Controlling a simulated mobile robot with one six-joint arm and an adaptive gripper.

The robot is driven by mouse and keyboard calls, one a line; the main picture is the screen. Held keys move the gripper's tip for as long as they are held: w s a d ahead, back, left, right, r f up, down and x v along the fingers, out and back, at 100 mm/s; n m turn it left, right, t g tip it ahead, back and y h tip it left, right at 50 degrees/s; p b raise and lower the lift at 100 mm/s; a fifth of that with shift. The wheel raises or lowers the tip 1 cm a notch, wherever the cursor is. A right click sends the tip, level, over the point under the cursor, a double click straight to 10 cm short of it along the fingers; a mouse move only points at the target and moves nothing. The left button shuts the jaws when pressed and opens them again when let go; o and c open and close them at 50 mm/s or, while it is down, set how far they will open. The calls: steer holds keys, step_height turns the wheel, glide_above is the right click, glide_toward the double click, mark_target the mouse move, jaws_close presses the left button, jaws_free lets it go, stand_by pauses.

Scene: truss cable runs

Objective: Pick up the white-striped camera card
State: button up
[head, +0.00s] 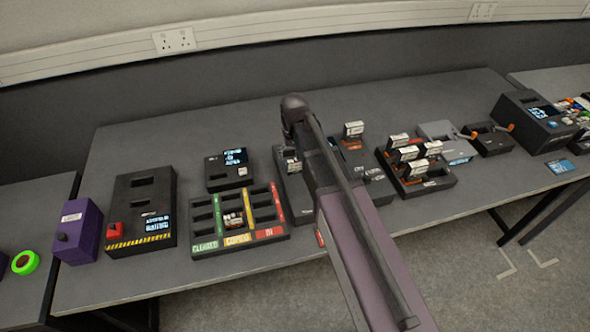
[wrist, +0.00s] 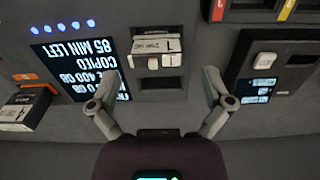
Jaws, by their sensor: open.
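A card with a white label and pale edge (wrist: 157,46) stands in a slot of a dark copying station (wrist: 180,110), just beyond my gripper in the wrist view. Its print is too small to read, so I cannot tell for sure that it is the white-striped one. It seems to be the card (head: 292,163) left of my arm in the head view. My gripper (wrist: 160,82) is open, its fingers spread on either side of an empty slot, with nothing between them. In the head view my arm hides the gripper.
Another white-labelled card (wrist: 18,112) stands by an orange bar at left. A lit display (wrist: 85,72) lies between the cards. A sorting tray (head: 205,248) with green, yellow and red strips stands left of my arm. A rack (head: 440,184) with several cards stands right.

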mark_target(295, 164)
steer(key=shift+f, duration=0.2)
step_height(295, 164, down, 5)
steer(key=b, duration=0.5)
steer(key=shift+w+d, duration=0.15)
steer(key=shift+r, duration=0.1)
stand_by(0.4)
steer(key=c, duration=1.1)
steer(key=shift+r, duration=0.2)
step_height(295, 164, up, 10)
steer(key=p, duration=0.9)
steer(key=shift+f+p, duration=0.2)
steer(key=shift+p, duration=0.2)
steer(key=shift+d, duration=0.1)
